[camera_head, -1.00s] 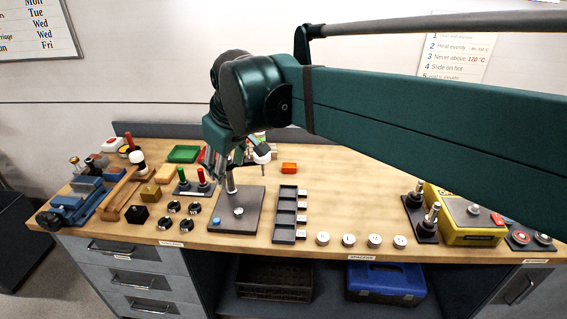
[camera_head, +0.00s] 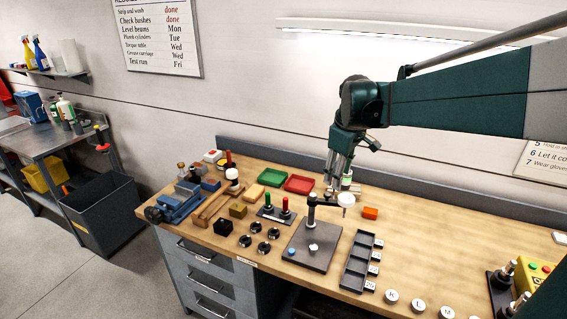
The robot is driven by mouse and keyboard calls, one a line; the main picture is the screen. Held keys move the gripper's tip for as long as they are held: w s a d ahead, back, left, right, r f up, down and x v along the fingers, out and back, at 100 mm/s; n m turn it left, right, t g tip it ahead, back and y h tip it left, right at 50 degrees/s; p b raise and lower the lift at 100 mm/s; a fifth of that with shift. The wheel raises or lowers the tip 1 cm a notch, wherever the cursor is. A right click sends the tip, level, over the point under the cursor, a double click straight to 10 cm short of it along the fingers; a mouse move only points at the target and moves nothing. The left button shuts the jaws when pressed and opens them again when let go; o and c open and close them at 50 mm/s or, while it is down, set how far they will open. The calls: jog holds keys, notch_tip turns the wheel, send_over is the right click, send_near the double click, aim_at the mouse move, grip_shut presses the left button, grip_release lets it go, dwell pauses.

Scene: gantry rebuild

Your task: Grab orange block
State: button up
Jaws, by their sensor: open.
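The orange block (camera_head: 370,213) lies on the wooden bench top, toward the back and right of the middle. My gripper (camera_head: 340,186) hangs down at the back of the bench, to the left of the block and apart from it. Its jaws are open, and I see nothing held between them. The fingertips are small and partly hidden behind the white-headed part of the grey stand.
A grey stand (camera_head: 312,246) with a post and a white knob is just in front of my gripper. A red tray (camera_head: 299,184) and a green tray (camera_head: 272,177) lie to the left. A dark slotted rack (camera_head: 357,262) stands in front of the block. Bench right of the block is clear.

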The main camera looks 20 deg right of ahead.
jog(key=w+d+f+n+g+p, duration=0.1)
jog(key=w+d+p, duration=0.1)
jog(key=d, duration=0.3)
jog(key=w+d+f+n+p, duration=0.1)
jog(key=w+d+f+p, duration=0.15)
jog(key=d, duration=0.35)
jog(key=n+g+y+p, duration=0.1)
jog(key=n+g+p, duration=0.1)
jog(key=p, duration=0.3)
send_over(371, 210)
notch_tip(371, 210, down, 16)
jog(key=shift+s+r, duration=0.1)
jog(key=shift+a+f, duration=0.1)
jog(key=shift+f, duration=0.15)
jog(key=shift+f, duration=0.1)
jog(key=shift+f, duration=1.2)
jog(key=shift+f, duration=0.15)
jog(key=shift+f, duration=2.45)
